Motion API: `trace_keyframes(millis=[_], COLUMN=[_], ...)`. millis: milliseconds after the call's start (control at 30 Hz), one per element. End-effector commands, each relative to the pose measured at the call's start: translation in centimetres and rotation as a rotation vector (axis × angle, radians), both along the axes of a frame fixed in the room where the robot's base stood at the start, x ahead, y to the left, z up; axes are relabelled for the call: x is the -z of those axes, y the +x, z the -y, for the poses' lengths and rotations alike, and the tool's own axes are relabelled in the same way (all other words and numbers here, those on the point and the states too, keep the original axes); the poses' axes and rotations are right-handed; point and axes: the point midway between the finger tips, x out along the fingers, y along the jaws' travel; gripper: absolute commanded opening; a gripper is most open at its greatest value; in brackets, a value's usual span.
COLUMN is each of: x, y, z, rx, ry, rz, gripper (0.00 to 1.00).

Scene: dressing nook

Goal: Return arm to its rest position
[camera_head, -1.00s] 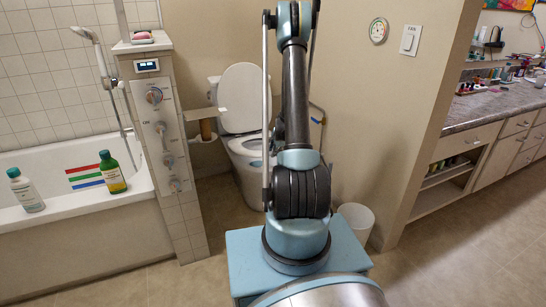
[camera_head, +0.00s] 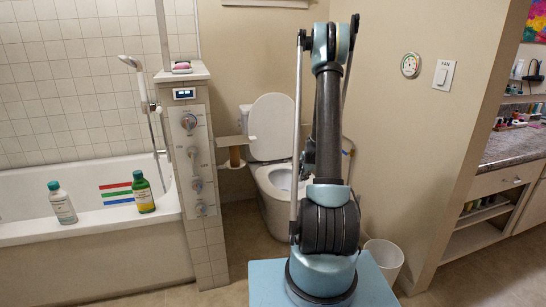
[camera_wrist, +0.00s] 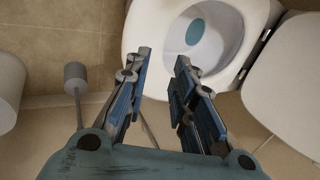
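My gripper (camera_wrist: 163,62) shows in the wrist view, with its two fingers apart and nothing between them. It points toward the floor and the toilet (camera_wrist: 215,40), whose bowl and seat lie beyond the fingertips. In the head view my arm stands folded upright in front of the toilet (camera_head: 272,178), and the gripper itself cannot be made out there.
A bathtub (camera_head: 90,236) with a white bottle (camera_head: 62,204) and a green bottle (camera_head: 143,194) on its rim is at left. A tiled pillar (camera_head: 205,240) stands beside it. A white bin (camera_head: 384,258) and a counter (camera_head: 508,148) are at right.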

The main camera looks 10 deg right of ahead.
Motion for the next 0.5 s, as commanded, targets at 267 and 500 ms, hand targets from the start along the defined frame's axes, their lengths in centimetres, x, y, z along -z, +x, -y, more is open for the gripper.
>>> trace_keyframes(millis=[267,500], x=[-5.9,-10.4], y=[-3.8,-7.8], z=[-1.8,-3.3], rx=[-0.137,-0.261], ry=[-0.071,-0.132], rz=[-0.021,-0.038], gripper=[0.23,0.23])
